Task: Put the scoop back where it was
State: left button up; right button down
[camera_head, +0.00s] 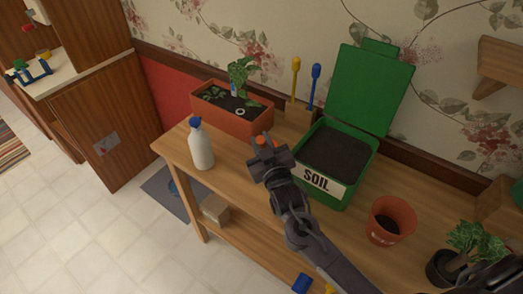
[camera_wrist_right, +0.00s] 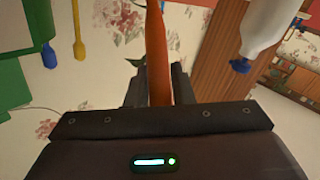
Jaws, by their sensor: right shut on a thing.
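My right gripper (camera_head: 266,146) is in the middle of the head view, in front of the soil bin and the planter. It is shut on a slim orange thing, the scoop (camera_wrist_right: 157,50), which rises between the fingers in the right wrist view. In the head view only small orange bits of the scoop (camera_head: 260,140) show at the fingertips; the rest is hidden. A wooden holder (camera_head: 298,115) at the wall has a yellow-handled tool (camera_head: 295,75) and a blue-handled tool (camera_head: 315,85) upright in it. My left gripper is not in view.
The green soil bin (camera_head: 325,195), lid up, holds dark soil. An orange planter (camera_head: 225,118) with a plant stands left of it, a white spray bottle (camera_head: 201,148) in front. A terracotta pot (camera_head: 391,220) and a potted plant (camera_head: 460,250) stand right. The front tabletop looks clear.

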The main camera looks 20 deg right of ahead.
jog(key=shift+f, duration=0.3)
notch_tip(320, 180, down, 2)
jog(key=shift+f, duration=0.6)
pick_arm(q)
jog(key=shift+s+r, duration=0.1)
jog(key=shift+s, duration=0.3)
pick_arm(e)
jog(key=shift+f, duration=0.15)
jog(key=c, duration=1.3)
grip_release()
jog(key=shift+o, duration=0.2)
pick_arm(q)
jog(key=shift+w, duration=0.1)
pick_arm(e)
jog(key=shift+s, duration=0.1)
